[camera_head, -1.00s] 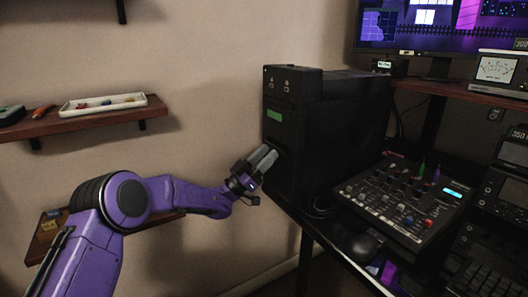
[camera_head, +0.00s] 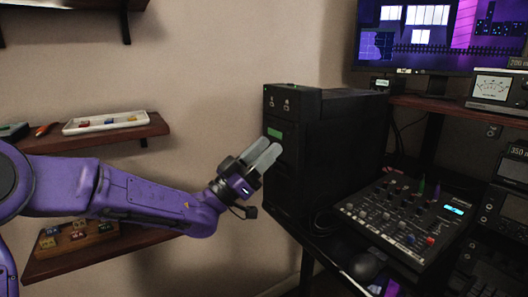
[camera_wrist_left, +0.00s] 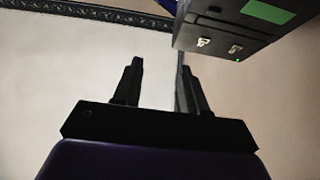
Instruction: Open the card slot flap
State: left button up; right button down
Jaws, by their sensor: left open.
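A black computer-like tower (camera_head: 335,140) stands on the desk, with a green label (camera_head: 276,134) and two small marked fittings on the upper part of its narrow front. I cannot make out the card slot flap; the lower front is dark and partly behind my gripper. My left gripper (camera_head: 263,151) is open and empty, its pale fingers pointing up and right in front of the tower's front. In the left wrist view the gripper (camera_wrist_left: 160,66) shows its two fingers apart with nothing between them. The tower (camera_wrist_left: 225,32) and green label (camera_wrist_left: 268,12) are at the upper right there.
A mixer panel (camera_head: 405,215) with knobs sits right of the tower, and a mouse (camera_head: 364,266) lies in front of it. A monitor (camera_head: 430,35) is behind. Wall shelves (camera_head: 95,140) with a white tray (camera_head: 118,122) are at the left. Bare wall lies between shelves and tower.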

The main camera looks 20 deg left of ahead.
pick_arm(q)
jog(key=w+a+f+n+g+y+p, duration=0.5)
jog(key=a+f+n+p, duration=0.55)
jog(key=p, duration=0.55)
jog(key=w+d, duration=0.2)
jog(key=w+d+n+p, duration=0.1)
jog(key=w+d, duration=0.1)
jog(key=w, duration=0.1)
jog(key=w+d+n+h+p, duration=0.1)
jog(key=w+d, duration=0.1)
jog(key=w, duration=0.1)
jog(key=shift+w+f+g, duration=0.15)
jog(key=shift+f+g, duration=0.05)
jog(key=shift+g, duration=0.2)
